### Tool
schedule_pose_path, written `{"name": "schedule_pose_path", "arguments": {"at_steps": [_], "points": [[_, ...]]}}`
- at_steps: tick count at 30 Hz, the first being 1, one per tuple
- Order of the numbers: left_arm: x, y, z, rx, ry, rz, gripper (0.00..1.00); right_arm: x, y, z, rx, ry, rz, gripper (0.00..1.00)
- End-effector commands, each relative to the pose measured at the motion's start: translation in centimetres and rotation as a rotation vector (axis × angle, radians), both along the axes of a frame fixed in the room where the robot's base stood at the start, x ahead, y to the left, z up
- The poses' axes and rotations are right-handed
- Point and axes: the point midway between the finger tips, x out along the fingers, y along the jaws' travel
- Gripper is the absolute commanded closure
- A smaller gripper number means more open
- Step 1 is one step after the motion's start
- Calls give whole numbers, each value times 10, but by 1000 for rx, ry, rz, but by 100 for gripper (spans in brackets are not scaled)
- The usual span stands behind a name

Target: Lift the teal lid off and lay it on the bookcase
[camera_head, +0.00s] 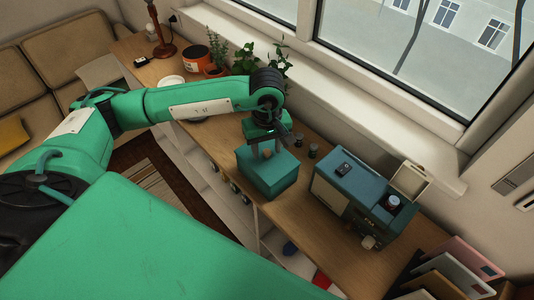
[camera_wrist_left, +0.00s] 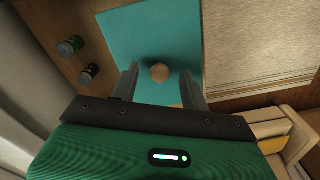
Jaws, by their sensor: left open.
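The teal lid (camera_head: 266,164) with a round wooden knob (camera_head: 267,153) sits on a teal box (camera_head: 268,184) on the wooden bookcase top (camera_head: 298,205). In the left wrist view the lid (camera_wrist_left: 150,35) fills the upper middle, and its knob (camera_wrist_left: 160,72) lies between the fingers. My left gripper (camera_head: 267,147) is open right above the lid, its fingers (camera_wrist_left: 160,88) on either side of the knob, with gaps showing. Whether the fingertips touch the lid cannot be told. My right gripper is in neither view.
Two small dark jars (camera_head: 313,151) stand close behind the box. A teal and cream appliance (camera_head: 348,186) stands to its right, with upright books or folders (camera_head: 455,270) beyond. Potted plants (camera_head: 243,62) and an orange pot (camera_head: 195,58) stand farther left. Bare wood shows right of the box.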

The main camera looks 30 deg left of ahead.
Motion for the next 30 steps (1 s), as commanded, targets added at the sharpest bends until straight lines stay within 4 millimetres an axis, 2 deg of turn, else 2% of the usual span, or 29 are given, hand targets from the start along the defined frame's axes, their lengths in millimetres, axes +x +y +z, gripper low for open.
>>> {"name": "schedule_pose_path", "arguments": {"at_steps": [7, 8, 14, 15, 25, 30], "points": [[0, 0, -3, -1, -1, -1, 54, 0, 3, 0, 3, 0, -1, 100], [0, 0, -3, -1, -1, -1, 58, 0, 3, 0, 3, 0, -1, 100], [0, 0, -3, -1, -1, -1, 98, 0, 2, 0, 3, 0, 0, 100], [0, 0, -3, -1, -1, -1, 100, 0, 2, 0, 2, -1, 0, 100], [0, 0, 0, -1, -2, 0, 100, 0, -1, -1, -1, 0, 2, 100], [1, 0, 13, -1, -4, -1, 100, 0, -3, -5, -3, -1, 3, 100]]}}
